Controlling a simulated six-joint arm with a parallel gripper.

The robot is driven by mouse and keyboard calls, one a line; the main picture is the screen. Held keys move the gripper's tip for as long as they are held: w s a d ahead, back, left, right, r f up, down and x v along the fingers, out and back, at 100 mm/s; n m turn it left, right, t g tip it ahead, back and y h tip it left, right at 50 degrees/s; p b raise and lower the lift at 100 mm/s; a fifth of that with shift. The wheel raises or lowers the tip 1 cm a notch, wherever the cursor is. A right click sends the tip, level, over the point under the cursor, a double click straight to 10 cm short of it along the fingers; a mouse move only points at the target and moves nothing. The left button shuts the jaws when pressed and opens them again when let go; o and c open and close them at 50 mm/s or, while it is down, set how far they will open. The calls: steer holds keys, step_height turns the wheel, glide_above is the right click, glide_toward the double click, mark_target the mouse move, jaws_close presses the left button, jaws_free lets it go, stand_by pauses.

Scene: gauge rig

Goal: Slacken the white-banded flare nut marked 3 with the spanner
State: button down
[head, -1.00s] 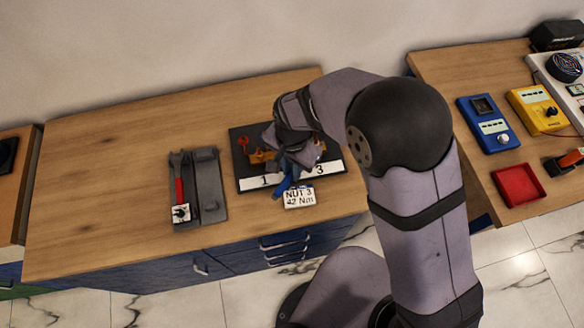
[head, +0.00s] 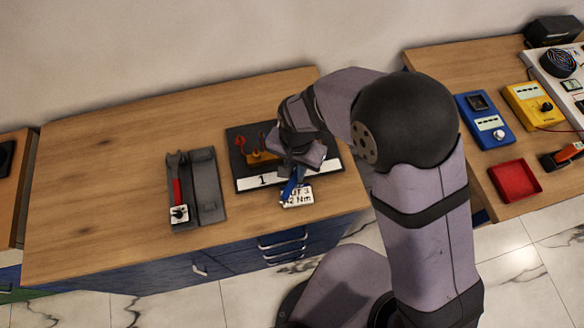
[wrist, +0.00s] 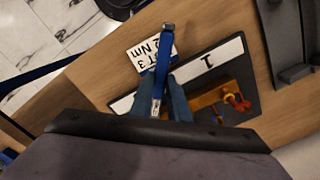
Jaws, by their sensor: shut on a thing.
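My gripper (wrist: 160,103) is shut on the blue spanner (wrist: 164,58), whose handle points toward the bench's front edge. The spanner also shows in the head view (head: 291,186), below my gripper and over the left part of the NUT 3 card. The black rig plate (head: 240,145) carries an orange block (head: 262,158) and a white number strip (head: 252,182) where only the 1 is readable. The white-banded nut marked 3 is hidden behind my gripper and wrist in both views, so I cannot tell whether the spanner's jaw sits on it.
The card reading 42 Nm (head: 303,195) lies in front of the plate. A grey tray (head: 208,190) at left holds a red-handled tool (head: 177,190). The right bench has a blue meter (head: 481,118), a yellow meter (head: 530,105) and a red tray (head: 516,181).

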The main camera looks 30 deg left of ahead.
steer(key=shift+d+n, duration=0.4)
steer(key=shift+d, duration=0.05)
steer(key=shift+w+d+n+p, duration=0.25)
steer(key=shift+d+n+p, duration=0.1)
steer(key=shift+d+n, duration=0.75)
stand_by(1.1)
steer(key=shift+w+d+n, duration=0.5)
steer(key=shift+d+n, duration=0.3)
steer(key=shift+n, duration=0.1)
stand_by(1.0)
steer(key=shift+s+a+m+p, duration=0.4)
steer(key=shift+a+m, duration=0.4)
steer(key=shift+m, duration=0.1)
stand_by(0.5)
steer(key=shift+s, duration=0.25)
steer(key=shift+s+d+p, duration=0.1)
steer(key=shift+s+d, duration=0.2)
steer(key=shift+s, duration=0.4)
steer(key=shift+s+d+p, duration=0.1)
steer(key=shift+s+d, duration=0.2)
steer(key=shift+s, duration=0.4)
steer(key=shift+s+d+p, duration=0.1)
steer(key=shift+s+d, duration=0.2)
steer(key=shift+s, duration=0.4)
steer(key=shift+r, duration=0.2)
